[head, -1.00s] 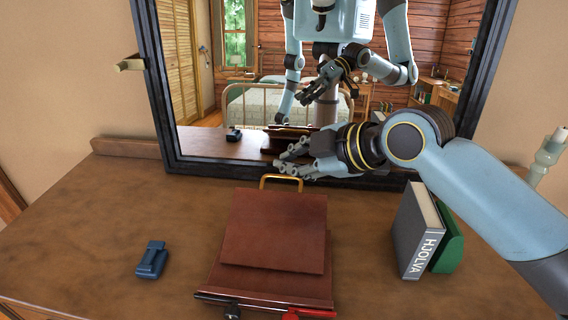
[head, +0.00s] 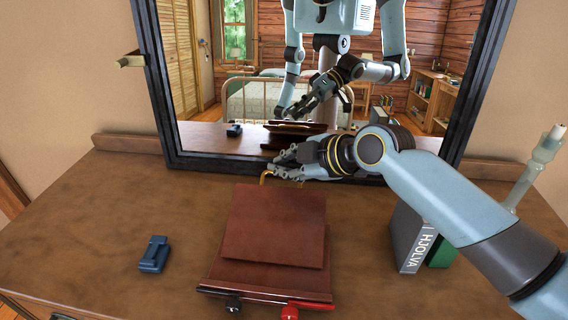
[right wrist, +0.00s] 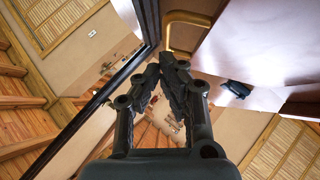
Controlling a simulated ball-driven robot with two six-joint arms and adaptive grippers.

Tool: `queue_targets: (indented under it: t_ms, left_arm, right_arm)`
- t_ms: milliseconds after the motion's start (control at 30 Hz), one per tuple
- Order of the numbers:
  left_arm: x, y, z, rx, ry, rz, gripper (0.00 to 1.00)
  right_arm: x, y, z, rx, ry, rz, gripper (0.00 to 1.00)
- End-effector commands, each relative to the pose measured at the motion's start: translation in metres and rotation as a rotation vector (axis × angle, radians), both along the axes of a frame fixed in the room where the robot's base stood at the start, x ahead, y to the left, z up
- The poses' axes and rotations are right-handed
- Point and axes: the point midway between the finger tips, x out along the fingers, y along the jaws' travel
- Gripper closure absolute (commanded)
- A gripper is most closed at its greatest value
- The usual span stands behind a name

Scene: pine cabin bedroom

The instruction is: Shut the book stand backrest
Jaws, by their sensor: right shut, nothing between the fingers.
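The book stand is reddish-brown, with a flat backrest panel (head: 275,225) tilted up over a base with a front ledge (head: 260,294). A brass handle loop (head: 264,178) is at the backrest's top edge, and it also shows in the right wrist view (right wrist: 187,17). My right gripper (head: 280,165) is shut and empty, just behind the top edge and overlapping the handle in the head view. In the right wrist view its fingertips (right wrist: 172,66) are near the handle; I cannot tell whether they touch. My left gripper is not directly in view.
A black-framed mirror (head: 240,168) stands close behind the stand and reflects my body. A blue clip-like object (head: 154,254) lies left of the stand. A grey book (head: 407,240) and a green one (head: 442,254) stand to the right. The left tabletop (head: 90,225) is mostly clear.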

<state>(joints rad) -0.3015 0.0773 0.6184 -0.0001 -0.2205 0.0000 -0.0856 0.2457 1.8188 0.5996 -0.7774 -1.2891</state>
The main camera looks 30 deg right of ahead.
Motion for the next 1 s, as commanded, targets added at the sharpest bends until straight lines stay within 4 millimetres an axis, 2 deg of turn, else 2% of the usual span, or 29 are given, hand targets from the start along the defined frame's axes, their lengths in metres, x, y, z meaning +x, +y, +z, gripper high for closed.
queue_targets:
  t_ms: [233,433,700,1000]
  left_arm:
    - [0.0,0.002,-0.021,0.003,0.0,-0.001,0.44]
    - [0.001,0.003,-0.033,0.003,-0.001,-0.001,0.44]
    - [0.003,0.003,-0.054,0.003,-0.004,-0.001,0.44]
    - [0.002,0.003,-0.065,0.003,-0.004,-0.001,0.44]
  right_arm:
    - [0.011,-0.008,-0.021,-0.001,0.0,-0.001,1.0]
    - [0.023,-0.018,-0.041,0.163,0.218,-0.002,1.0]
    - [0.03,-0.023,-0.072,0.262,0.348,-0.001,1.0]
    - [0.033,-0.025,-0.085,0.316,0.419,0.0,1.0]
